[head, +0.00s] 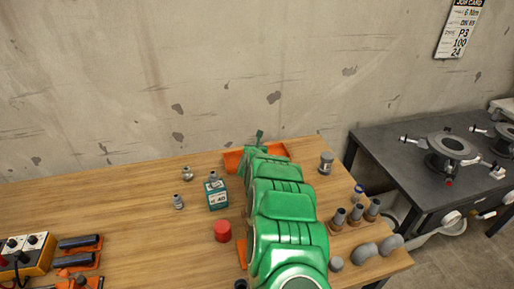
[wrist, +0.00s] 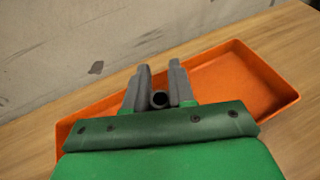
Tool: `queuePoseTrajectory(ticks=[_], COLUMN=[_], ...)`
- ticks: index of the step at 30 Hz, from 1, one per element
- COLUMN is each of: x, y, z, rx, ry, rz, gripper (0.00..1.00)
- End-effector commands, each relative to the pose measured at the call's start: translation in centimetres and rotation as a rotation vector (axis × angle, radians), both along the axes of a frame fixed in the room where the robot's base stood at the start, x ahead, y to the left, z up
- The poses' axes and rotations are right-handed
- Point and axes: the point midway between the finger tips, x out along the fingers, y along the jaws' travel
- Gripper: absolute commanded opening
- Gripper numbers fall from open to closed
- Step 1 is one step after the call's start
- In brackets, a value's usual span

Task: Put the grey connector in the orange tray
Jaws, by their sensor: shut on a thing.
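In the wrist view my gripper (wrist: 159,88) is shut on the grey connector (wrist: 159,93), a small round piece whose dark open end faces the camera. The orange tray (wrist: 285,98) lies beyond and around the fingers, with its bare floor showing to the right. The fingers and connector overlap the tray in this view; I cannot tell how high they are above its floor. In the head view the tray (head: 232,161) is at the back of the wooden table, mostly covered by my green arm. The fingers and connector are hidden there.
On the wooden table (head: 120,220), left of my arm, are small grey fittings (head: 178,202), a teal box (head: 217,195) and a red cap (head: 222,231). Right of it are a grey fitting (head: 326,163), several pipe pieces (head: 338,219) and grey elbows (head: 391,244). A wall stands behind.

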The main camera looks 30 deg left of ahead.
Motion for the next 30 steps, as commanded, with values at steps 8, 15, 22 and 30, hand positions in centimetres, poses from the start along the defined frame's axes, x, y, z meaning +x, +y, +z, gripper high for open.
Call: queuePoseTrajectory(ticks=[8, 15, 22, 30], x=[0.0, 0.0, -0.3, -1.7], y=[0.0, 0.0, -0.2, -0.9], z=[-0.2, -0.2, 0.1, 0.9], rx=[0.0, 0.0, -0.001, 0.001], ry=[0.0, 0.0, 0.002, 0.003], rz=[0.0, 0.0, -0.001, -0.001], gripper=[0.47, 0.49, 0.49, 0.49])
